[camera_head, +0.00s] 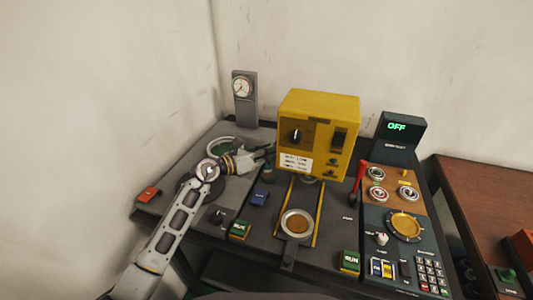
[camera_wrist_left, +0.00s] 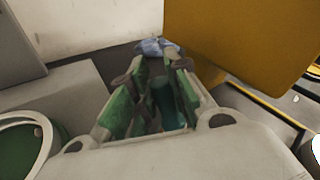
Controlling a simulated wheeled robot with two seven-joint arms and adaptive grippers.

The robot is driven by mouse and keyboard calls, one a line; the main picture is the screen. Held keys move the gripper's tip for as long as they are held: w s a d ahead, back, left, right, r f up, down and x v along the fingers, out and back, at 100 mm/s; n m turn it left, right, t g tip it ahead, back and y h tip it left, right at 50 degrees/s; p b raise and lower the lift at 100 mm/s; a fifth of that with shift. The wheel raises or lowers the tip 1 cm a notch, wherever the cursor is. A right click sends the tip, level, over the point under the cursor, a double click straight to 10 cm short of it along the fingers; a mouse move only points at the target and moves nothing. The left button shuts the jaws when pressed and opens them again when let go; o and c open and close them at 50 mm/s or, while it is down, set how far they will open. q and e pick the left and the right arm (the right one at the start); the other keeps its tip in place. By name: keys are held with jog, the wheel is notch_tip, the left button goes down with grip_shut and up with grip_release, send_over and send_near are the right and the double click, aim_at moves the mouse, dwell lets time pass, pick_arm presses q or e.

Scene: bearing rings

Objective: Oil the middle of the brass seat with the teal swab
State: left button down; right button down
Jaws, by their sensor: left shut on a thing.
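My left gripper (camera_head: 268,150) is at the left side of the yellow machine, well away from the round seats. In the left wrist view its green-padded fingers (camera_wrist_left: 152,85) are shut on the teal swab (camera_wrist_left: 165,103); a blue tip (camera_wrist_left: 158,47) shows beyond the fingertips. A gold round seat (camera_head: 404,226) with a dark rim lies on the right-hand panel. A silver ring with a brown-gold middle (camera_head: 297,224) lies between yellow rails at the front; I cannot tell for certain which is the brass seat. My right gripper is out of view.
The yellow machine (camera_head: 318,130) stands in the middle back. A green-bottomed round dish (camera_head: 222,147) lies behind my left arm. A red lever (camera_head: 359,176) rises right of the rails. Several metal rings (camera_head: 377,194) sit on a brown board. A grey gauge post (camera_head: 243,98) stands at back left.

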pick_arm(q)
jog(key=shift+f, duration=0.15)
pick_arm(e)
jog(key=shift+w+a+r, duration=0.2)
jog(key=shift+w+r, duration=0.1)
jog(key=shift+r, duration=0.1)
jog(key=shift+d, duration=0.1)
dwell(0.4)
pick_arm(q)
jog(key=shift+f+b, duration=0.45)
jog(key=shift+f, duration=0.25)
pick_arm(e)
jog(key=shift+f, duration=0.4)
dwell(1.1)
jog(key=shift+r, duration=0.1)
